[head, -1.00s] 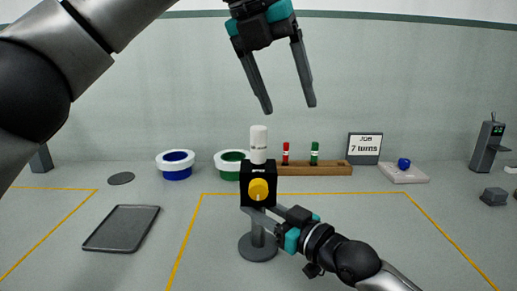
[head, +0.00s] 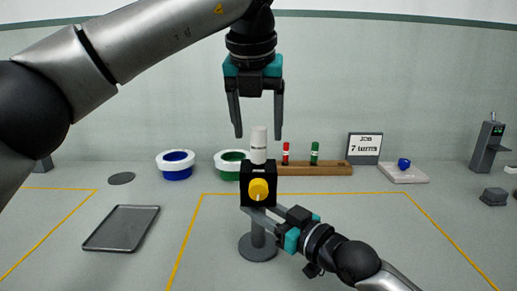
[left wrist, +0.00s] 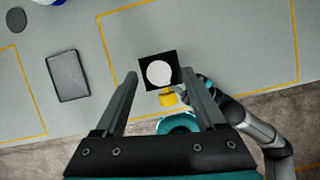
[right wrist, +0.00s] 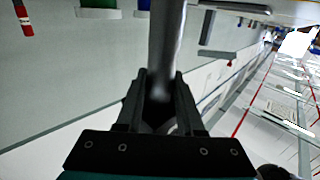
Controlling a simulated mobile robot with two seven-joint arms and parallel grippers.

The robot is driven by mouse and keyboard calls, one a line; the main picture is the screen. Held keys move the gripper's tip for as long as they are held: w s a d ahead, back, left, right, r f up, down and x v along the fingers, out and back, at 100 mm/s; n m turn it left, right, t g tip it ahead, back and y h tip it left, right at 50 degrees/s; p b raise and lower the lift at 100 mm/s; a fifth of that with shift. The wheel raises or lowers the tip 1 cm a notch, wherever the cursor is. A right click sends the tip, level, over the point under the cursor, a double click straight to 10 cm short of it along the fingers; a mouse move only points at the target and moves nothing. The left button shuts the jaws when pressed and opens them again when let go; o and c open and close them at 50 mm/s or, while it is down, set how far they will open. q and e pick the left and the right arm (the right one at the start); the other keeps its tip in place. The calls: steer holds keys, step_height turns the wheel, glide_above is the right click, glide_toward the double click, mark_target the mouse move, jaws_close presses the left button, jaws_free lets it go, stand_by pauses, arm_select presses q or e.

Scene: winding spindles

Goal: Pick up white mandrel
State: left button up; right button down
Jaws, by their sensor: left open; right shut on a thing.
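The white mandrel (head: 259,140) stands upright in the top of a black block with a yellow knob (head: 259,189), carried on a grey post with a round base (head: 258,247). My left gripper (head: 259,136) is open and points down, its fingertips on either side of the mandrel's upper part in the head view. In the left wrist view the mandrel's round top (left wrist: 159,73) lies beyond and between the open fingers (left wrist: 168,82). My right gripper (head: 268,213) is shut on the grey post (right wrist: 166,50), below the block.
A dark tray (head: 121,229) lies at left. Behind stand a blue-lined bowl (head: 176,166), a green-lined bowl (head: 229,164) and a wooden rack (head: 310,169) with red and green spindles. A sign (head: 364,147) reads "7 turns". The mat right of my right arm is clear.

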mark_target(258, 143)
arm_select(q)
steer(key=x, duration=0.4)
steer(key=shift+s, duration=0.25)
steer(key=shift+c, duration=0.3)
jaws_close()
